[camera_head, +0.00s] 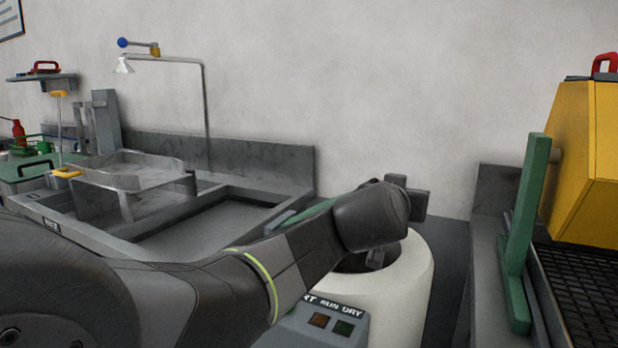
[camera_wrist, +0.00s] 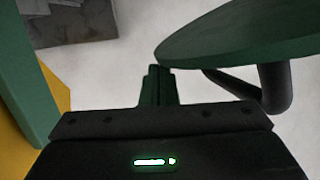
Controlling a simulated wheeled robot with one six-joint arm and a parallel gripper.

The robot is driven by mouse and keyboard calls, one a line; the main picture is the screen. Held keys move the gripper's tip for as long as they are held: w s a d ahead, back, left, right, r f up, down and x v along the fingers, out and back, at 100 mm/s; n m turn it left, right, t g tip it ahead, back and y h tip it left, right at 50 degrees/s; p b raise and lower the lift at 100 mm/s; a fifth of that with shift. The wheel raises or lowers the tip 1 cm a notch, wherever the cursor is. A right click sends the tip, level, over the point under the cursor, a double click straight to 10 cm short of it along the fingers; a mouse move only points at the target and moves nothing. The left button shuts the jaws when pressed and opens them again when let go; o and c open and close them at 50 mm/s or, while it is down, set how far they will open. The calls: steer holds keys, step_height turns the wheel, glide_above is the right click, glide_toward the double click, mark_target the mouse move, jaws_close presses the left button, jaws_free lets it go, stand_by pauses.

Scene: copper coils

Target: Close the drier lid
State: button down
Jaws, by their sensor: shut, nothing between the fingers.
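The drier (camera_head: 395,285) is a white round tub in the head view. Its top is uncovered at the front, showing a dark inside, partly hidden by my arm. A green strip of the lid (camera_head: 312,213) shows behind my arm; the lid stands open. In the wrist view the lid (camera_wrist: 245,38) is a large green disc at the upper right, with a dark bent bar (camera_wrist: 272,90) against it. My gripper (camera_wrist: 155,72) is shut and empty, its tips just left of the disc and apparently apart from it. In the head view my wrist hides the gripper's exact place.
A control panel (camera_head: 325,322) with two buttons is at the drier's front. A grey sink (camera_head: 200,225) with a tap stands left. On the right are a green post (camera_head: 530,210) and a yellow housing (camera_head: 585,160) over a dark grate.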

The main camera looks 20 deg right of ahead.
steer(key=m+p, duration=0.1)
glide_above(408, 268)
steer(key=w, duration=0.1)
steer(key=shift+a+f, duration=0.15)
steer(key=shift+f, duration=1.15)
steer(key=shift+a+f, duration=0.1)
steer(key=shift+f, duration=1.15)
steer(key=f, duration=0.2)
steer(key=f+b, duration=0.1)
steer(key=f, duration=0.1)
steer(key=s+f, duration=0.1)
steer(key=f, duration=0.1)
steer(key=shift+d+f, duration=0.15)
steer(key=shift+d, duration=0.15)
steer(key=shift+f+b, duration=0.55)
steer(key=shift+f, duration=0.25)
